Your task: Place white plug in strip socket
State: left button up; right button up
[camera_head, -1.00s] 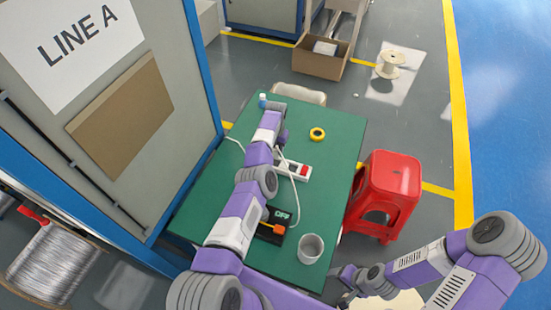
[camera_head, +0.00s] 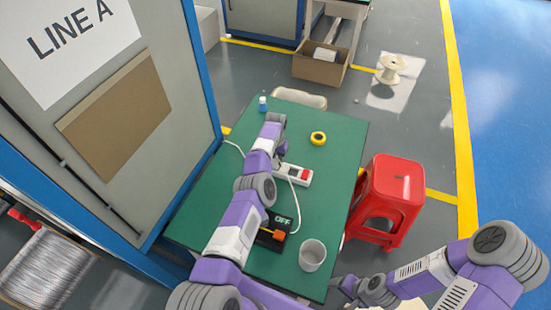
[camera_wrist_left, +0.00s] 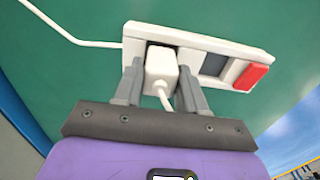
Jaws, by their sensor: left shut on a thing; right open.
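The white plug (camera_wrist_left: 161,68) is held between the two grey fingers of my left gripper (camera_wrist_left: 152,82) in the left wrist view, with its cable trailing toward the wrist. The plug stands at the left socket of the white strip socket (camera_wrist_left: 190,38), overlapping it; I cannot tell how deep it sits. A dark second socket and a red switch (camera_wrist_left: 251,76) lie to its right. In the head view the strip (camera_head: 294,174) lies mid-table, partly hidden by my left arm. My right gripper (camera_head: 343,284) is open and empty by the table's front right corner.
On the green table (camera_head: 335,185) are a yellow tape roll (camera_head: 318,138), a blue bottle (camera_head: 263,104), a black box marked OFF (camera_head: 272,236) and a grey cup (camera_head: 313,255). A red stool (camera_head: 386,195) stands to the right. The table between strip and tape is clear.

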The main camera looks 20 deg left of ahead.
pick_arm(q)
jog(key=shift+f, duration=0.2)
jog(key=o, duration=1.1)
jog(key=shift+r, duration=0.2)
